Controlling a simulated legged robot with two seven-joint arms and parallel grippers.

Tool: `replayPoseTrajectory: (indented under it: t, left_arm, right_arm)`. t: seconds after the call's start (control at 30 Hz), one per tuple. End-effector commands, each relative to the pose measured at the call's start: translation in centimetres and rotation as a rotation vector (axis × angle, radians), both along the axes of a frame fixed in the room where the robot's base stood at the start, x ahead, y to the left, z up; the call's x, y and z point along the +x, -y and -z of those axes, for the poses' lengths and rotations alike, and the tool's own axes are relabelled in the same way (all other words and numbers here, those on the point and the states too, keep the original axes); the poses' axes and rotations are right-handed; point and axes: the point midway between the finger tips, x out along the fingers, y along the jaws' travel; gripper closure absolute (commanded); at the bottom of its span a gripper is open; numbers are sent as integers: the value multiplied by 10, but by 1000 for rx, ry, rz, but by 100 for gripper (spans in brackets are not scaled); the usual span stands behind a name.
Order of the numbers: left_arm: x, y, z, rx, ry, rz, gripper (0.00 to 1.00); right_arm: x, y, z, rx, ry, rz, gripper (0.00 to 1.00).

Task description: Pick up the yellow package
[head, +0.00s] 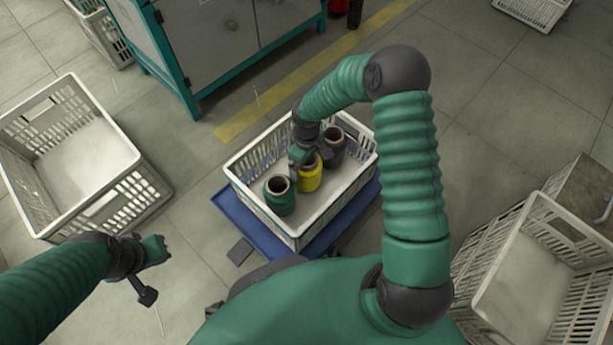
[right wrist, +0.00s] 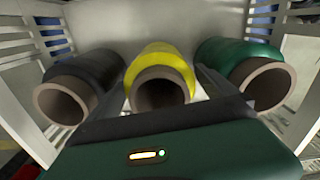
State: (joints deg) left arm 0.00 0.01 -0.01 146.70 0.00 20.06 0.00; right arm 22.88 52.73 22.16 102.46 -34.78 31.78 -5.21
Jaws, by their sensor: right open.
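The yellow package (head: 311,174) is a spool standing in a white crate (head: 299,226), between a green spool (head: 280,196) and a dark grey spool (head: 333,150). My right gripper (head: 308,159) is over the yellow package inside the crate. In the right wrist view the yellow package (right wrist: 161,75) lies between the two open fingers of my right gripper (right wrist: 165,98), with its hollow end facing the camera. I cannot tell whether the fingers touch it. My left gripper (head: 152,268) is empty, with its fingers spread, left of the crate.
The crate rests on a blue base (head: 233,208). An empty white crate (head: 90,150) stands at the left, and another (head: 525,270) at the lower right. A grey and teal cabinet (head: 215,40) stands behind.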

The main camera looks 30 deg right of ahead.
Motion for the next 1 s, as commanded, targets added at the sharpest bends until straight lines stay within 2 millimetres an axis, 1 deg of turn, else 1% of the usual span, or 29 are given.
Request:
replayPoseTrajectory:
  t: [0.03,0.2,0.23,0.73,0.93,1.0]
  left_arm:
    - [0,0,7,0,0,0,100]
    - [0,0,3,0,1,0,100]
    - [0,0,3,0,1,0,100]
    - [0,0,3,0,1,0,100]
    - [0,0,3,0,1,0,100]
    - [0,0,-2,0,1,0,100]
  right_arm:
    - [0,0,8,0,1,1,4]
    - [0,0,4,0,2,0,4]
    - [0,0,4,0,1,0,5]
    - [0,0,5,0,1,0,71]
    - [1,0,4,0,1,0,71]
    - [1,0,-3,0,2,0,71]
